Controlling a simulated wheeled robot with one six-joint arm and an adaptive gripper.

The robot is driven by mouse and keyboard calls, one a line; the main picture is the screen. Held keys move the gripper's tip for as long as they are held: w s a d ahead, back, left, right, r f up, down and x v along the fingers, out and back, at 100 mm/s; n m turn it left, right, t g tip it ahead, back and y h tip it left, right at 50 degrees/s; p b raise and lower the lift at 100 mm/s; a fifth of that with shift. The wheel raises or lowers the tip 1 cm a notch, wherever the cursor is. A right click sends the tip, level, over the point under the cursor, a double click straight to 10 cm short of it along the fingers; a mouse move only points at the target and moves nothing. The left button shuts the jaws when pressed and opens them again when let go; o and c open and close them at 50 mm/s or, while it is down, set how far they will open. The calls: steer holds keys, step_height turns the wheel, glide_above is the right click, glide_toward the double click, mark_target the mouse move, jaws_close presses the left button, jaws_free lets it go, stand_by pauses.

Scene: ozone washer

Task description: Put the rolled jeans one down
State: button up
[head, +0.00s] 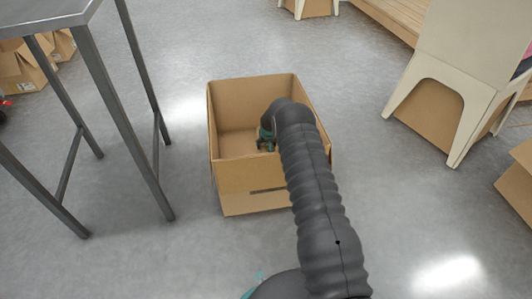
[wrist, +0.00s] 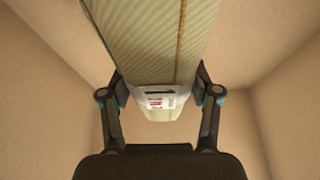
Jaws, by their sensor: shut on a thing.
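My gripper (head: 266,141) is inside the open cardboard box (head: 248,184), which stands on the floor in the head view. In the wrist view my gripper (wrist: 160,84) is shut on the rolled jeans (wrist: 148,45), with one finger on each side. The roll is beige-green with fine ribs, a brown seam line and a white label with red and black print. Its far end runs out of the top of the wrist view. The box's walls (wrist: 40,70) surround it. The roll is hidden in the head view. I cannot tell whether it touches the box floor.
A grey metal table (head: 40,15) stands to the left, its legs near the box. Cream stands (head: 450,75) and more cardboard boxes (head: 520,180) are on the right. Other boxes (head: 22,68) lie at the far left. The grey floor around the box is clear.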

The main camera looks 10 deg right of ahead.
steer(key=shift+f, duration=1.9)
steer(key=shift+f+b, duration=0.2)
steer(key=shift+b, duration=0.2)
steer(key=o, duration=1.5)
steer(key=shift+c, duration=0.2)
